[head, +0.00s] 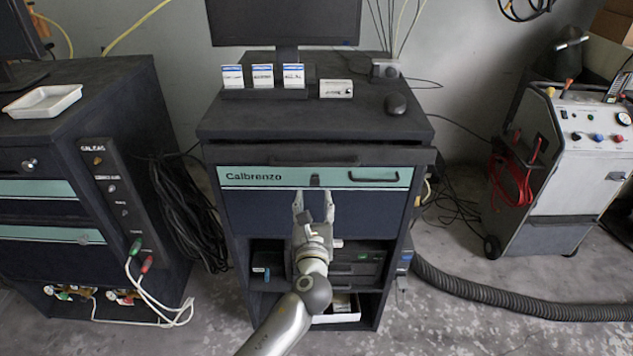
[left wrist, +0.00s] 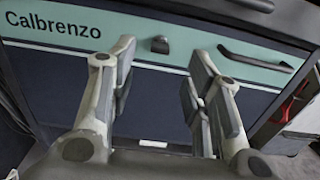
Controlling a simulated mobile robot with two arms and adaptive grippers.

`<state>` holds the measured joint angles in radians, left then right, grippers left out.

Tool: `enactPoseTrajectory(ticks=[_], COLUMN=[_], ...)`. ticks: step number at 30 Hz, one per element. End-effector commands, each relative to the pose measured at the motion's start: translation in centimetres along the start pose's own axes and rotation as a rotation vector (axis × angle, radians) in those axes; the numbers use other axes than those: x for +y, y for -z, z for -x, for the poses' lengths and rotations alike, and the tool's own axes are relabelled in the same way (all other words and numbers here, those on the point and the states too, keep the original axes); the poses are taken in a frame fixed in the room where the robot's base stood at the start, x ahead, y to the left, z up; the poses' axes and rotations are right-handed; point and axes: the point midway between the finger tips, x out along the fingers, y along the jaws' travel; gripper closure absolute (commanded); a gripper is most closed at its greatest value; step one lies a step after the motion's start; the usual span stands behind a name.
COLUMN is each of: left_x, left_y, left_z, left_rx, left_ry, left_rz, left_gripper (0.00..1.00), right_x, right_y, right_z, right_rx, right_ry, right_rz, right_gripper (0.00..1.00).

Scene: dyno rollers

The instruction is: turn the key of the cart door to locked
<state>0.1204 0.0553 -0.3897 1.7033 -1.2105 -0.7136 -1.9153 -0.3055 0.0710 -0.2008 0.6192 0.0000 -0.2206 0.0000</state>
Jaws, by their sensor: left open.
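The cart door (head: 275,212) is the dark blue front panel with a teal strip marked Calbrenzo, and it looks shut. The key (head: 315,181) is a small dark piece on the teal strip, right of the lettering. In the left wrist view the key (left wrist: 160,45) shows above and between the fingers. My left gripper (head: 314,195) is open and empty just below the key, its fingers pointing up toward it, apart from it. The left wrist view shows the open fingers (left wrist: 160,75) on either side of the key's line. My right gripper is not in view.
A dark handle (head: 374,176) sits right of the key on the strip. The cart top (head: 230,120) carries a monitor, small boxes and a mouse (head: 396,103). A dark cabinet (head: 85,110) stands left and a white machine (head: 580,150) right, with a thick hose (head: 480,293) on the floor.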

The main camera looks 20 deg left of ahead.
Motion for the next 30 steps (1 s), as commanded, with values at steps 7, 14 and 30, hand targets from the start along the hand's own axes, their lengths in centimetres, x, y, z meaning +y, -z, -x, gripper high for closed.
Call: enactPoseTrajectory(ticks=[7, 14, 30], left_x=[0.0, 0.0, 0.0], left_y=[-0.1, 0.1, 0.1], left_z=[-4.5, -6.8, -7.3], left_rx=[0.001, 0.001, 0.003], left_ry=[-0.001, 0.0, 0.001], left_rz=[0.002, 0.003, 0.003], left_gripper=[0.55, 0.55, 0.73], right_x=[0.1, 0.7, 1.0], right_y=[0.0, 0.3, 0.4], right_z=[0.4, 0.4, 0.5], right_rx=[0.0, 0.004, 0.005], right_ry=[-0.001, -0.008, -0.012], right_rz=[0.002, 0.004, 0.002], right_gripper=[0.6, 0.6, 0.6])
